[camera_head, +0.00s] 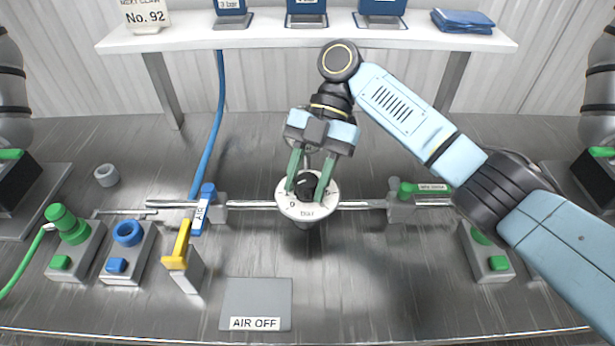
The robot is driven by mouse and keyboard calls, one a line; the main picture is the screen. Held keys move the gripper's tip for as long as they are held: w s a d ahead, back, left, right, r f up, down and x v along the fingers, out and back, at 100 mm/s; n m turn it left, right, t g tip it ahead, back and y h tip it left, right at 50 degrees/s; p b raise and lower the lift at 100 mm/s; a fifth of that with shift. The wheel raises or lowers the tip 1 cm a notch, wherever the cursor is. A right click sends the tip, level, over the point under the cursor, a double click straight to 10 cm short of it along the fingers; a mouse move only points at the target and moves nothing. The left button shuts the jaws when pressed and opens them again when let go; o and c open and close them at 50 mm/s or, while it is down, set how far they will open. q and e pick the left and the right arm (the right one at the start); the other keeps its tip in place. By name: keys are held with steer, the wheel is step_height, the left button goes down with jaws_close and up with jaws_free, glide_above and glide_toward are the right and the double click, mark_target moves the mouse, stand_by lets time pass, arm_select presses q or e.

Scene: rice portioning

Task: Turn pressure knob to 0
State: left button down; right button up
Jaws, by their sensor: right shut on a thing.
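The pressure knob (307,184) is black and sits in the middle of a round white dial (301,210) marked "bar" on the pipe line. A "9" shows at the dial's left; the other figures are hidden or too small to read. My right gripper (311,184) reaches down from above with its green fingers on either side of the knob, shut on it. Its arm comes in from the right. My left gripper is not in view.
A blue lever labelled AIR (204,208) stands left of the dial and a green-handled valve (411,190) stands right. A grey plate marked "AIR OFF" (256,299) lies in front. A yellow-topped block (179,256) and green and blue fittings stand at left. A white shelf (270,37) spans the back.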

mark_target(308, 179)
steer(key=shift+f, duration=0.15)
steer(key=o, duration=1)
steer(key=shift+c, duration=0.2)
step_height(308, 179, up, 9)
steer(key=shift+f+p, duration=0.1)
steer(key=shift+p, duration=1.05)
steer(key=shift+r, duration=0.7)
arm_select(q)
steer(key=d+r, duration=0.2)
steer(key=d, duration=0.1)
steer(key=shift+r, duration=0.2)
